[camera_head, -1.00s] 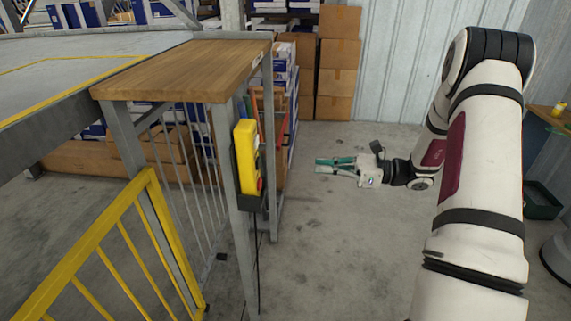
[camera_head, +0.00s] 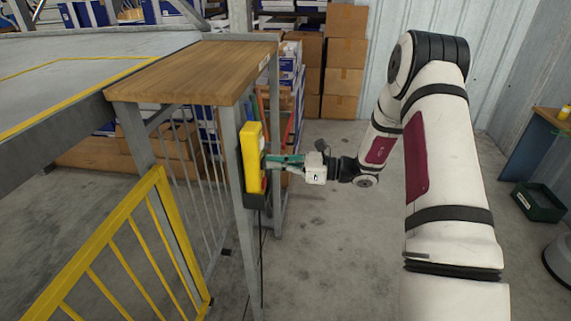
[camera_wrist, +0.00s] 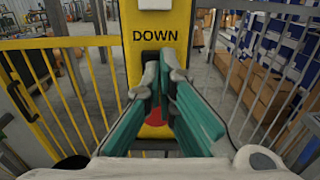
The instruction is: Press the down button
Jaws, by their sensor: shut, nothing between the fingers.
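A yellow control box (camera_head: 252,158) is mounted on the grey post under the wooden top. In the wrist view the yellow panel (camera_wrist: 130,38) carries the black word DOWN. My gripper (camera_head: 268,161) is shut and empty, its teal fingers pointing at the face of the box. In the wrist view my gripper's fingertips (camera_wrist: 159,62) lie just below the word DOWN and cover the spot under it. A red round part (camera_wrist: 154,116) shows lower, partly behind the fingers. The down button itself is hidden, and I cannot tell whether the fingertips touch it.
The wooden-topped stand (camera_head: 195,65) is above and left of the box. A yellow railing (camera_head: 120,245) stands in front at the left. Stacked cartons (camera_head: 343,60) are at the back. The floor (camera_head: 330,250) under my arm is clear.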

